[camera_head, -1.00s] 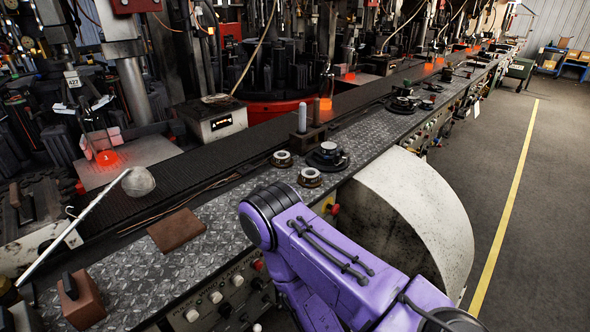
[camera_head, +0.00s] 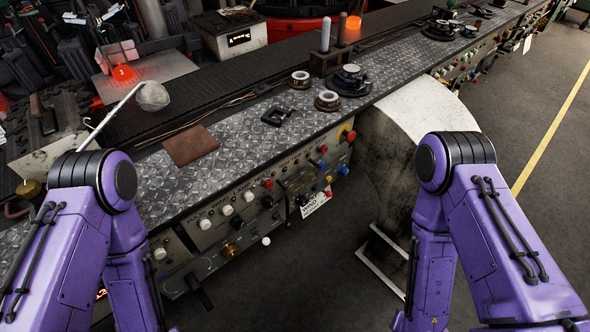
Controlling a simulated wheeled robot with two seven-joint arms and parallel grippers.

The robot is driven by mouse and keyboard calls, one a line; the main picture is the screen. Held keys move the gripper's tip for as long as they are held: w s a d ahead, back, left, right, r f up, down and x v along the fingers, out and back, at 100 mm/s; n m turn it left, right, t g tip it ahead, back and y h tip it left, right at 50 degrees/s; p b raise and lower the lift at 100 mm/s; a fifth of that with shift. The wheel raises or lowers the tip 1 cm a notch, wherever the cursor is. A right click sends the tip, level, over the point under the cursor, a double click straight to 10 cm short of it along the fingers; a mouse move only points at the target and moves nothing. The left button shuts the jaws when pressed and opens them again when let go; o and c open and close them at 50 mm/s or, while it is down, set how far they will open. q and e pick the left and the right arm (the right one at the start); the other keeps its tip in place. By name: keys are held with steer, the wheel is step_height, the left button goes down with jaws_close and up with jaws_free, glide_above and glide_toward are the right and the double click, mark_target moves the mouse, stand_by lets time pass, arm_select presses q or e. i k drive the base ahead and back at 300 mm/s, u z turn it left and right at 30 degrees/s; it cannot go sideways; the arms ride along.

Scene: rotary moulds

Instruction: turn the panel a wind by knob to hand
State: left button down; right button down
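The control panel (camera_head: 238,222) is the sloping front face below the diamond-plate ledge, between my arms. Its upper edge carries small lettering, too small to read surely. Several white knobs sit on it, among them one at the left (camera_head: 205,224), a middle one (camera_head: 227,210) and a right one (camera_head: 249,196). A black knob (camera_head: 267,202) and a brass-coloured knob (camera_head: 230,250) are close by. I cannot tell which is the wind knob. Both purple arms show only elbows and forearms running down out of the picture. Both grippers are outside the view.
The diamond-plate ledge (camera_head: 225,165) holds a brown pad (camera_head: 190,145), a black square piece (camera_head: 277,116) and round white-topped parts (camera_head: 327,100). A large pale curved guard (camera_head: 425,108) stands behind my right arm. Dark floor (camera_head: 325,275) lies open below the panel.

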mark_target(237, 222)
steer(key=u, duration=0.55)
steer(key=k, duration=1.3)
steer(key=z, duration=0.3)
steer(key=i, duration=0.85)
steer(key=z, duration=0.7)
